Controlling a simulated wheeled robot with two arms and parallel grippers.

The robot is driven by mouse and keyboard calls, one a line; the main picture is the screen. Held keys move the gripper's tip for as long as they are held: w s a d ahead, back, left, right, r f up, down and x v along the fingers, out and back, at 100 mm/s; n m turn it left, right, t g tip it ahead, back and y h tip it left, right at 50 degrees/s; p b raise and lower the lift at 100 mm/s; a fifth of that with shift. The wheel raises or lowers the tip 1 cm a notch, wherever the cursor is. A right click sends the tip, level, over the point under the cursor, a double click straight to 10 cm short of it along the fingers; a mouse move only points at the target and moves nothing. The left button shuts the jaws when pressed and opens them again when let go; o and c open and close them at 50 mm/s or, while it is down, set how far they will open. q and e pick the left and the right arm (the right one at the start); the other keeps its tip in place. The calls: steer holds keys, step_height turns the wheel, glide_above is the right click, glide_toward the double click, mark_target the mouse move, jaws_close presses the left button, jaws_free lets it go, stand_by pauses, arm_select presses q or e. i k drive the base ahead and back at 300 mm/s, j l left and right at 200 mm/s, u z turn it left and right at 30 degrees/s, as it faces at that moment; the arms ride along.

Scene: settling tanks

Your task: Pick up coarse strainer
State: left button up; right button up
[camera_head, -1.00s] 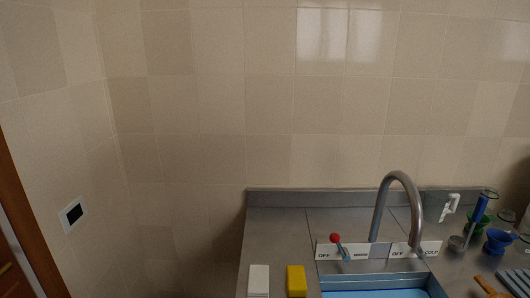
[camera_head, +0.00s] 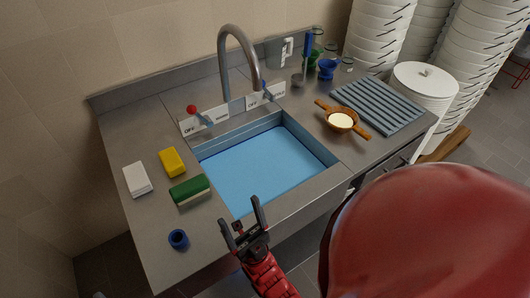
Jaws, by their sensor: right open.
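I cannot tell for certain which item is the coarse strainer. Small cup-shaped items stand at the back right of the counter: a blue one (camera_head: 327,69) and a green one (camera_head: 313,55) partly hidden behind other things. A round brown bowl with two handles and a pale inside (camera_head: 340,121) lies on the counter right of the basin. My right gripper (camera_head: 241,212) is open and empty at the basin's front edge, well away from these items. My left gripper is not in view.
The sink basin (camera_head: 265,165) looks light blue inside, with a tap (camera_head: 225,55) behind it. A white block (camera_head: 137,179), yellow sponge (camera_head: 172,162), green sponge (camera_head: 190,190) and blue ring (camera_head: 178,239) lie left. A ridged rack (camera_head: 378,105) and white stacked containers (camera_head: 375,35) stand right.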

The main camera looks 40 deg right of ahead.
mark_target(340, 120)
steer(key=k+z, duration=0.1)
steer(key=z, duration=1.05)
steer(key=i+j+z, duration=0.1)
steer(key=z, duration=0.45)
